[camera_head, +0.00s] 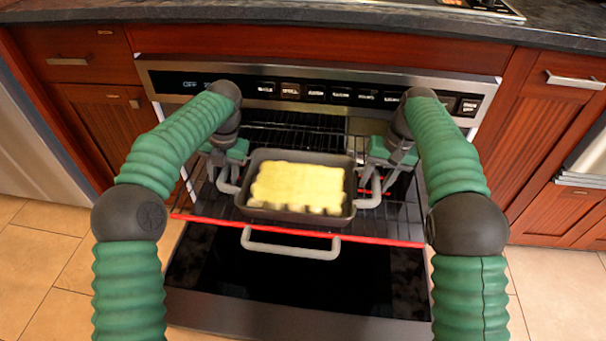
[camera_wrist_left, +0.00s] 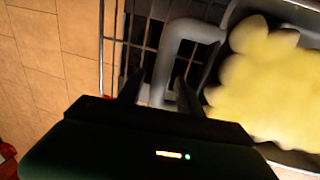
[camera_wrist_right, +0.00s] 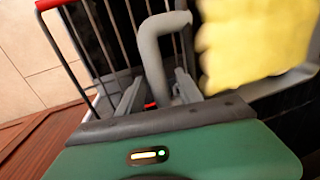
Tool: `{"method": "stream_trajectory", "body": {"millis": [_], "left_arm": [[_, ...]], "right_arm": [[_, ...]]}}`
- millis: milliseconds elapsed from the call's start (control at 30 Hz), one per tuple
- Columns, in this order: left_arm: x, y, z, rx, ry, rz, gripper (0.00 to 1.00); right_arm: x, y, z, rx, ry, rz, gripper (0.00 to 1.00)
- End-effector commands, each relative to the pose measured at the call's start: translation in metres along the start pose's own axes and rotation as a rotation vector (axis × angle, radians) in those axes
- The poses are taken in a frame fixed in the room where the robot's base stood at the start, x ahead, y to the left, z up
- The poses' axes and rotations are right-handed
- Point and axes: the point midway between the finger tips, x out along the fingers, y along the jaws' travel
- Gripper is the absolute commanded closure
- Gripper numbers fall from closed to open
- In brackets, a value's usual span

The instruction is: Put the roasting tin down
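The roasting tin (camera_head: 295,217) is dark, with grey loop handles at its left and right ends and pale yellow food (camera_head: 298,187) inside. It looks level on the pulled-out oven rack (camera_head: 385,218); full contact underneath is hidden. My left gripper (camera_head: 226,172) is at the tin's left handle (camera_wrist_left: 170,60), fingers apart on either side of it. My right gripper (camera_head: 378,172) is at the right handle (camera_wrist_right: 152,60), its fingers also apart on either side. In both wrist views a gap seems to show between fingers and handle.
The rack has a red front edge (camera_head: 200,219) with a grey loop handle (camera_head: 290,246) below it. The dark oven door (camera_head: 290,275) lies lowered in front. The control panel (camera_head: 320,92) is above the opening. Wooden cabinets (camera_head: 545,120) stand at both sides.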

Motion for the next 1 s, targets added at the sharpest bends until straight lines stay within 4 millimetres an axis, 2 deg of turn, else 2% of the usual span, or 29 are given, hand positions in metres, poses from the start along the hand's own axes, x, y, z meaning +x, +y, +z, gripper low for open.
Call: {"method": "stream_trajectory", "body": {"millis": [233,467,700,767,1000], "left_arm": [[-0.006,0.001,0.001,-0.002,0.000,0.001,0.57],[-0.052,0.000,0.002,-0.003,-0.002,-0.004,0.57],[-0.072,0.000,0.001,-0.001,0.002,-0.002,0.57],[-0.073,0.000,0.001,-0.002,0.003,-0.001,0.57],[-0.073,0.001,0.001,-0.002,0.003,0.000,0.57]], "right_arm": [[0.000,0.001,0.000,0.001,0.000,0.002,0.57],[0.000,0.002,0.000,0.001,0.000,0.003,0.57],[-0.002,0.002,0.000,0.001,0.000,0.003,0.57],[-0.008,0.002,-0.001,0.001,0.001,0.003,0.57],[-0.055,0.002,-0.002,0.002,0.003,0.002,0.57]]}}
